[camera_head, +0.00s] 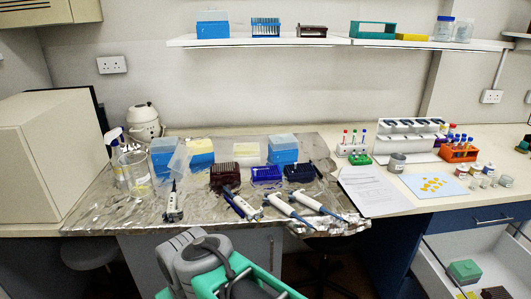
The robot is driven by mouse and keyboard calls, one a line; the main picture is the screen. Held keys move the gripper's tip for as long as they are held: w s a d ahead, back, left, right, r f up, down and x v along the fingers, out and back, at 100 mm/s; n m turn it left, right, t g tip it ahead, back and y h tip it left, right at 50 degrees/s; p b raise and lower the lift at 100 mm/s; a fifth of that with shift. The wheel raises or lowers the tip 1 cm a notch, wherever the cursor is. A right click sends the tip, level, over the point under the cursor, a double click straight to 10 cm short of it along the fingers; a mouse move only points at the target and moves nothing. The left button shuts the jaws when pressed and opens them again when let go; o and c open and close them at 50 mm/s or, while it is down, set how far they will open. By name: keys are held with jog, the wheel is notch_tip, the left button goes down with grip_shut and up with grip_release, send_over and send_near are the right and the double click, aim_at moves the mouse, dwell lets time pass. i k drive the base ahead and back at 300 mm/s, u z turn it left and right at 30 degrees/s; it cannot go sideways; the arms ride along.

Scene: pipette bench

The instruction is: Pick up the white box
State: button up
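Several boxes could be the white box, and I cannot tell which one is meant. A large off-white box (45,160) stands on the bench at the far left. A small box with a whitish top (246,149) sits at the back of the foil-covered area. Beside it stands a blue box with a pale lid (283,149). My grey and green arm shows at the bottom centre, below the bench front. My gripper's fingers do not show.
Pipettes (292,212) lie along the foil's front edge. Dark tip racks (224,176) stand behind them. A glass beaker (135,170) and spray bottle stand left. A paper sheet (375,190) lies right of the foil. An open drawer (475,265) juts out at lower right. A shelf (270,41) hangs above.

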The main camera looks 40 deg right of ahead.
aim_at(252, 162)
jog(key=z, duration=0.65)
jog(key=i, duration=0.7)
jog(key=z, duration=0.6)
jog(key=i, duration=0.45)
jog(key=u, duration=0.05)
